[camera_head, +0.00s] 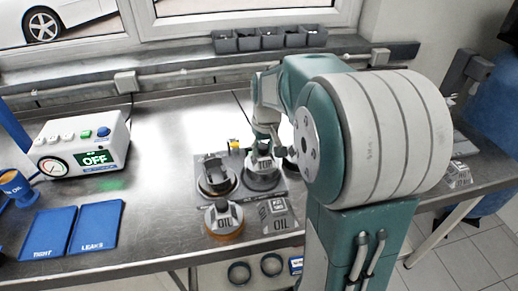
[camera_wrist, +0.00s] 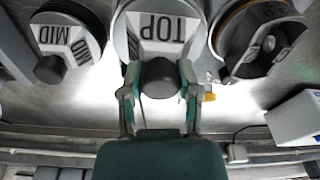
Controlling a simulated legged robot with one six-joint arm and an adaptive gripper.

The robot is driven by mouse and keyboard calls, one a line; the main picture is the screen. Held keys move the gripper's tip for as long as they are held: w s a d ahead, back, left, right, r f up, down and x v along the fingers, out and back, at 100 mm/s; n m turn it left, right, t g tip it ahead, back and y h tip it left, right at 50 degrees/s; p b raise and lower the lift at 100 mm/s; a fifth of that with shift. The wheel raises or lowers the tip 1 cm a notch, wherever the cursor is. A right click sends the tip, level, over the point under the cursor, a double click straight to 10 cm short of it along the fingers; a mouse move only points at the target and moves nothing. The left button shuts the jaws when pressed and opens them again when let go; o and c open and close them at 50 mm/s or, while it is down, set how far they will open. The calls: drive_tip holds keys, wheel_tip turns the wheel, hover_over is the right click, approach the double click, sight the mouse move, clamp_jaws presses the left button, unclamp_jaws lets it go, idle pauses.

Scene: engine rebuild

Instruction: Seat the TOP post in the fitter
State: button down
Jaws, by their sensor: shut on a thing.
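The TOP post (camera_wrist: 160,30) is a pale wedge with black letters and a dark round knob, on a round grey base. My gripper (camera_wrist: 158,88) is shut on its knob, one finger on each side. In the head view my gripper (camera_head: 263,140) is above a round dark base on a grey plate (camera_head: 240,202), which seems to be the fitter. Part of the TOP post (camera_head: 263,162) shows under the gripper. I cannot tell whether it touches down fully.
A dark-topped round piece (camera_head: 215,178) is left of my gripper. An OIL post (camera_head: 224,218) with an orange ring stands in front. A control box (camera_head: 82,145) reading OFF, blue TIGHT (camera_head: 47,232) and LEAKS (camera_head: 96,226) trays are left. Grey bins (camera_head: 270,38) line the sill.

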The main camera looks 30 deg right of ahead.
drive_tip(key=shift+d, duration=0.15)
drive_tip(key=shift+a, duration=0.85)
drive_tip(key=shift+d+f, duration=0.2)
drive_tip(key=shift+d, duration=0.65)
drive_tip(key=shift+a, duration=0.45)
drive_tip(key=shift+d, duration=0.15)
drive_tip(key=shift+f, duration=0.55)
